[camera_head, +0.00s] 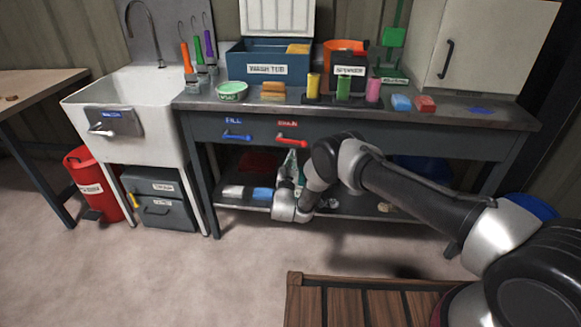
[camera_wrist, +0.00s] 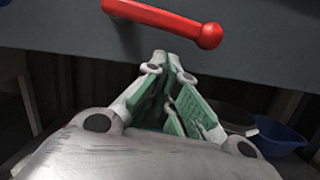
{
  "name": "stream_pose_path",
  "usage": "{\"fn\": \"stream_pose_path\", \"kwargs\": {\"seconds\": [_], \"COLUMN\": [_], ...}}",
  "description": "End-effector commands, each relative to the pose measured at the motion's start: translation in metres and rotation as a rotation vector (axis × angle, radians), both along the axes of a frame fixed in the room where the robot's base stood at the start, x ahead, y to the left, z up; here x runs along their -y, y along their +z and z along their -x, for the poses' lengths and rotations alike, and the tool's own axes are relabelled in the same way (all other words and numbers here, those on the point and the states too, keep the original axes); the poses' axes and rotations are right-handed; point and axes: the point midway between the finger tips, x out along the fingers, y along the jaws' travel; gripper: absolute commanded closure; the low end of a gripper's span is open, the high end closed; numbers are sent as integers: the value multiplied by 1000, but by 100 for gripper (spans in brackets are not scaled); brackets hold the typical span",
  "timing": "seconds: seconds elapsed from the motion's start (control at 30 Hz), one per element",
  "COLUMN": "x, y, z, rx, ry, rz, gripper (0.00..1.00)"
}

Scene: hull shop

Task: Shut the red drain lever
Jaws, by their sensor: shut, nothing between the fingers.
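The red drain lever (camera_head: 291,139) is on the front panel of the bench, below a red label. It lies nearly level, its free end to the right and slightly lower. In the wrist view the red lever (camera_wrist: 170,20) crosses the top of the picture, its rounded knob at the right. My gripper (camera_head: 291,158) is just below the lever, pointing up at the panel. In the wrist view my gripper (camera_wrist: 163,62) has its green-padded fingers together, with nothing between them. The tips look apart from the lever, below its knob end.
A blue lever (camera_head: 237,136) under the FILL label is left of the red one. The bench top (camera_head: 455,112) above holds a wash tub (camera_head: 266,68), bottles and sponges. A lower shelf (camera_head: 230,202) is beneath. A white sink (camera_head: 130,85) stands left. A slatted wooden platform (camera_head: 365,305) is in front.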

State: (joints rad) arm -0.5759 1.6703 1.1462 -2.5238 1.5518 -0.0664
Motion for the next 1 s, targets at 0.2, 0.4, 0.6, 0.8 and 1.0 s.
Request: {"fn": "stream_pose_path", "kwargs": {"seconds": [0.2, 0.4, 0.6, 0.8, 1.0], "x": [3, 3, 2, 0, 0], "y": [13, 14, 19, 33, 35], "z": [0, 1, 0, 0, -1], "rx": [-2, -2, -1, 1, 6], "ry": [-1, -1, -1, -1, -3], "rz": [0, 0, 0, 0, -2], "gripper": [100, 100, 100, 100, 100]}}
